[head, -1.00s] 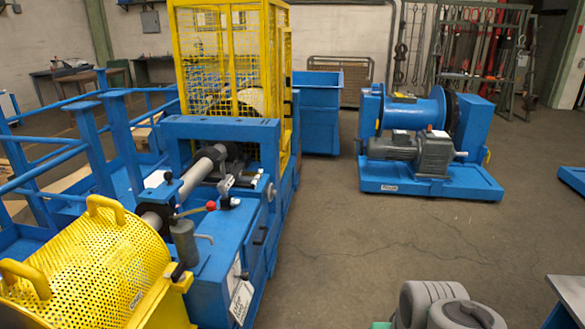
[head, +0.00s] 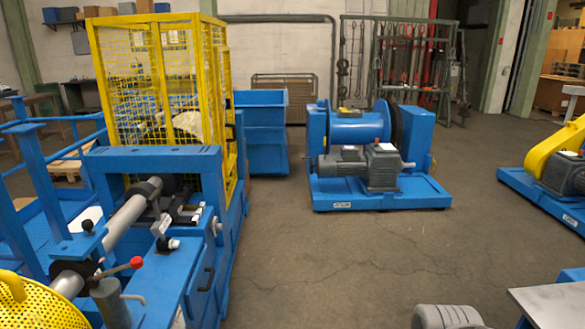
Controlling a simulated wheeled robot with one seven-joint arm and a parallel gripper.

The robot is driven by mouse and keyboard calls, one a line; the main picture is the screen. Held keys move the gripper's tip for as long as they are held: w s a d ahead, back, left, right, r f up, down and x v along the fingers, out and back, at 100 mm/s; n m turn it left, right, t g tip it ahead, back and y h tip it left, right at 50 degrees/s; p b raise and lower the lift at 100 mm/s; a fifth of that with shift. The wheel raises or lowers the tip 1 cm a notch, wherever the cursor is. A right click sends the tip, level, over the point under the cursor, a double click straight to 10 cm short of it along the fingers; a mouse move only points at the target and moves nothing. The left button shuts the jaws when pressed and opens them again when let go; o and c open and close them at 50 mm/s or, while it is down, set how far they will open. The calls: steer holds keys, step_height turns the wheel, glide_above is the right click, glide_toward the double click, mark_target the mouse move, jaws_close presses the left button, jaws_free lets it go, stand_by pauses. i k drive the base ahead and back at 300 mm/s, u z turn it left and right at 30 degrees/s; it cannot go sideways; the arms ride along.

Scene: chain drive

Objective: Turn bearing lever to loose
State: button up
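A lever with a red ball knob (head: 136,262) points right from a grey cylinder (head: 110,301) on the blue machine (head: 152,160) at the left. A black ball knob (head: 87,226) stands just behind it, beside the thick grey shaft (head: 132,215). A small bright fitting (head: 162,226) sits further along, by the shaft's bearing. No lettering by the levers is readable, so I cannot tell which position the lever marks. My gripper is not in view; only a grey rounded part, probably my arm, shows at the bottom right.
A yellow mesh cage (head: 160,80) stands on the machine, and a yellow perforated guard (head: 35,305) is at lower left. A blue bin (head: 262,130) and a blue winch unit (head: 360,165) stand behind. The floor (head: 330,255) right of the machine is clear.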

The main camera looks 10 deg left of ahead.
mark_target(165, 210)
steer(key=u, duration=0.05)
steer(key=i, duration=2.05)
steer(key=u, duration=0.65)
steer(key=i, duration=1)
steer(key=u, duration=1.7)
steer(key=i, duration=0.8)
steer(key=u, duration=0.6)
